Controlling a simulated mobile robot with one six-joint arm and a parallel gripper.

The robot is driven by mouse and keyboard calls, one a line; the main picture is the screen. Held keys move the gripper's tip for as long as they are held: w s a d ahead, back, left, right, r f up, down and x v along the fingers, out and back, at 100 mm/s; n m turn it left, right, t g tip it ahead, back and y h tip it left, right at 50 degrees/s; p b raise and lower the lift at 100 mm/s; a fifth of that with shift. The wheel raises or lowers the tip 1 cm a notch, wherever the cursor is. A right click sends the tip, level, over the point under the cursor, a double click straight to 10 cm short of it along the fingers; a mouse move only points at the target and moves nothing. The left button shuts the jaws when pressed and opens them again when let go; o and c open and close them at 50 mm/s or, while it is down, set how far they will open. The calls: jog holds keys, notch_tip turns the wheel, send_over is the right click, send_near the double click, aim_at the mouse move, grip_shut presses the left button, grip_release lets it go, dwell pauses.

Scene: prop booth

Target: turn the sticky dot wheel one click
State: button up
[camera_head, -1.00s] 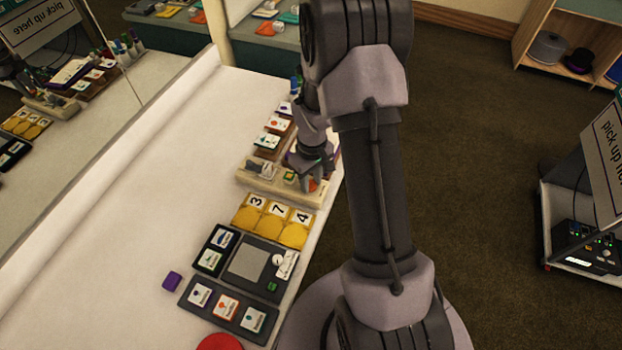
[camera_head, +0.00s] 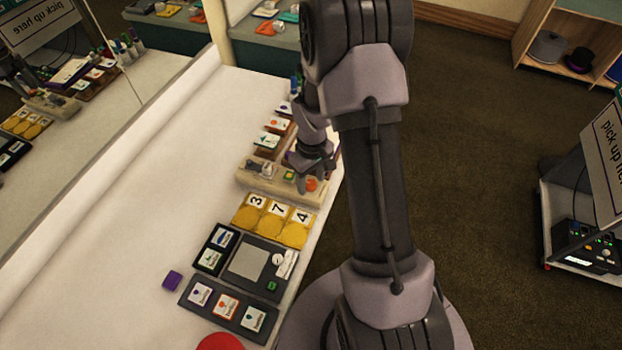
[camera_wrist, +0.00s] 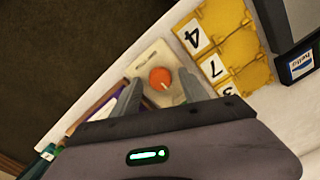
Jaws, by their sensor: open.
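The beige panel (camera_head: 262,180) lies along the right edge of the white table. An orange round knob with a pale mark, which looks like the wheel, sits at its right end (camera_head: 311,184). In the wrist view the knob (camera_wrist: 160,78) sits on the beige panel (camera_wrist: 150,59), between the lines of my two fingers. My gripper (camera_head: 312,165) is open and empty, just beyond the knob in the head view. It also shows at the bottom of the wrist view (camera_wrist: 160,92). Its fingers appear apart from the knob. I cannot tell the exact height.
Yellow cards (camera_head: 275,222) numbered 3, 7 and 4 lie beside the panel. A dark pad (camera_head: 268,287) and a dark tray of cards (camera_head: 240,313) lie nearer. A purple block (camera_head: 172,280) sits alone on the table. Much of the left tabletop is clear.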

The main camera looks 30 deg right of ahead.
aim_at(312, 183)
notch_tip(312, 183, up, 17)
jog(key=p, duration=0.5)
jog(key=shift+d+r+p, duration=0.15)
jog(key=shift+p, duration=0.25)
jog(key=s+a+r+m+t+b, duration=0.35)
jog(key=s+a+r, duration=0.35)
jog(key=a+r, duration=0.3)
jog(key=s+a+r+m+t+y+b, duration=0.1)
jog(key=s+a+r+m+t+b, duration=0.1)
jog(key=s+a, duration=0.5)
jog(key=s+m+b, duration=0.1)
jog(key=s, duration=0.2)
jog(key=shift+y, duration=0.4)
jog(key=shift+s+r, duration=0.1)
